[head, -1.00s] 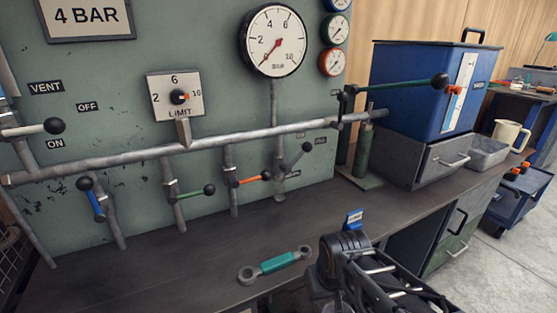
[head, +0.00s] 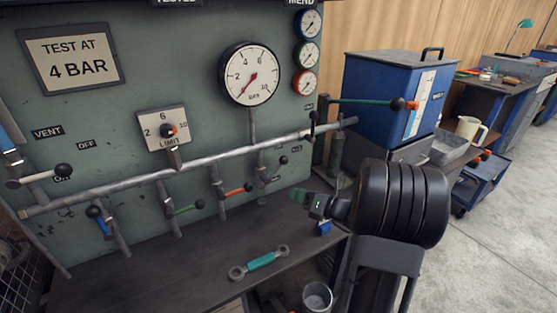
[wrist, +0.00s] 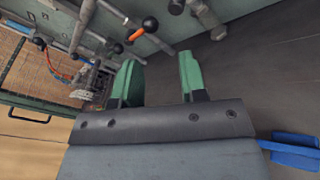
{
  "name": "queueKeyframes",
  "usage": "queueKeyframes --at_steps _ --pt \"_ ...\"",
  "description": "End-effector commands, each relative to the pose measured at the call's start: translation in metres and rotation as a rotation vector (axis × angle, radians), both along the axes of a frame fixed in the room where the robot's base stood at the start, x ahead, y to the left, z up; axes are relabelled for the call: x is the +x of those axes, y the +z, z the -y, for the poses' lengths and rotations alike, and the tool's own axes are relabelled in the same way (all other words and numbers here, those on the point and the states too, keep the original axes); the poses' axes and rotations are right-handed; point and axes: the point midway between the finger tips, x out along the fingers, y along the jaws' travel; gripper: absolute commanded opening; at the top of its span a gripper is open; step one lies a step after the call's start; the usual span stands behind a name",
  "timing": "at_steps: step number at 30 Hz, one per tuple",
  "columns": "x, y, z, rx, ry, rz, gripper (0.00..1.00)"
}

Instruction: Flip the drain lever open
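Several ball-ended levers hang on the pipe (head: 190,164): a blue one (head: 95,213), a green one (head: 185,209), an orange one (head: 236,190) and a grey one (head: 275,165) under the large gauge. The small labels by the grey lever are too small to read, so I cannot tell which is the drain lever. My gripper (head: 303,197) is right of and nearer than the grey lever, over the bench, touching no lever. In the wrist view its two green fingers (wrist: 160,78) are apart and empty; the orange lever (wrist: 136,34) and a black knob (wrist: 176,6) show beyond them.
A long green-handled lever (head: 365,102) sticks out at the pipe's right end, above my gripper, by a blue box (head: 385,100). A teal-handled wrench (head: 262,262) lies on the bench (head: 190,275). A blue item (head: 323,228) lies below my gripper. A VENT lever (head: 35,177) is far left.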

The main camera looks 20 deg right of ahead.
Motion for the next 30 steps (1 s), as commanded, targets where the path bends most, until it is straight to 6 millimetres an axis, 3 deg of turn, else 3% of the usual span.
queueKeyframes --at_steps 3,7,21,30 --pt "0.004 0.008 0.027 0.12 -0.104 -0.001 0.39" --pt "0.013 0.009 0.035 0.172 -0.147 0.004 0.39" --pt "0.092 0.008 0.002 0.175 -0.148 0.005 0.39" --pt "0.124 0.009 -0.011 0.176 -0.15 0.005 0.39"
